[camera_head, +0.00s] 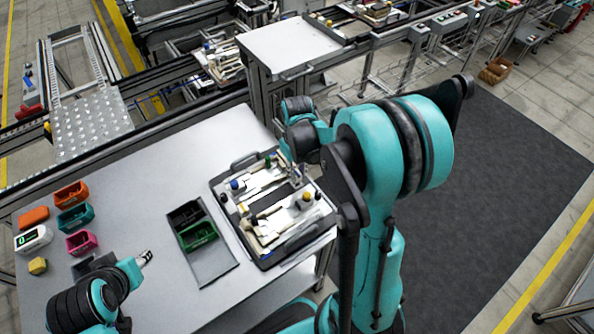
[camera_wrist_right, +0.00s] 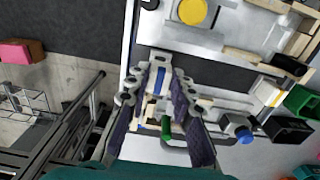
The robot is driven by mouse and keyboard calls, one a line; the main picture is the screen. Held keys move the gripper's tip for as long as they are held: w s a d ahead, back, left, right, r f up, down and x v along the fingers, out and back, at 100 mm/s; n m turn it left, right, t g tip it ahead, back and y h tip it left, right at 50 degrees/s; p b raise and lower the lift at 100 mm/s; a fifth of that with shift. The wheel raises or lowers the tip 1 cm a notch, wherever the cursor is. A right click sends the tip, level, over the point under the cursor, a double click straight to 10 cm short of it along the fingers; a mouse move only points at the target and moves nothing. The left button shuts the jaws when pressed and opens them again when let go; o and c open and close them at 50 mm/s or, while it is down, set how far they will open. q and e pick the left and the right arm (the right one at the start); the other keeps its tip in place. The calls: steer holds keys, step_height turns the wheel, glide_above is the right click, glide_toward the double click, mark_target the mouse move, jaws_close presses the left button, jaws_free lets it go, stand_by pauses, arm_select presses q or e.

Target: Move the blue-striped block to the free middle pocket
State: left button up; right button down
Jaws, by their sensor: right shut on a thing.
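My right gripper (camera_head: 298,178) is over the far right part of the black-rimmed pallet (camera_head: 227,208). In the right wrist view my right gripper (camera_wrist_right: 160,84) is shut on the blue-striped block (camera_wrist_right: 161,79), a pale block with a blue band between the fingertips. Whether the block touches the fixture below it cannot be told. The free middle pocket cannot be made out. My left gripper (camera_head: 144,258) is over the table at lower left, away from the pallet; its jaws are too small to judge.
A dark tray with a green bin (camera_head: 198,235) lies left of the pallet. A yellow round knob (camera_wrist_right: 192,11) and a blue knob (camera_wrist_right: 243,136) rise from the fixtures. Table between is clear.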

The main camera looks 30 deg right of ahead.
steer(key=shift+f, duration=0.15)
steer(key=shift+f+b, duration=0.8)
steer(key=shift+f, duration=0.05)
steer(key=c, duration=1.2)
jaws_free()
step_height(320, 180, up, 12)
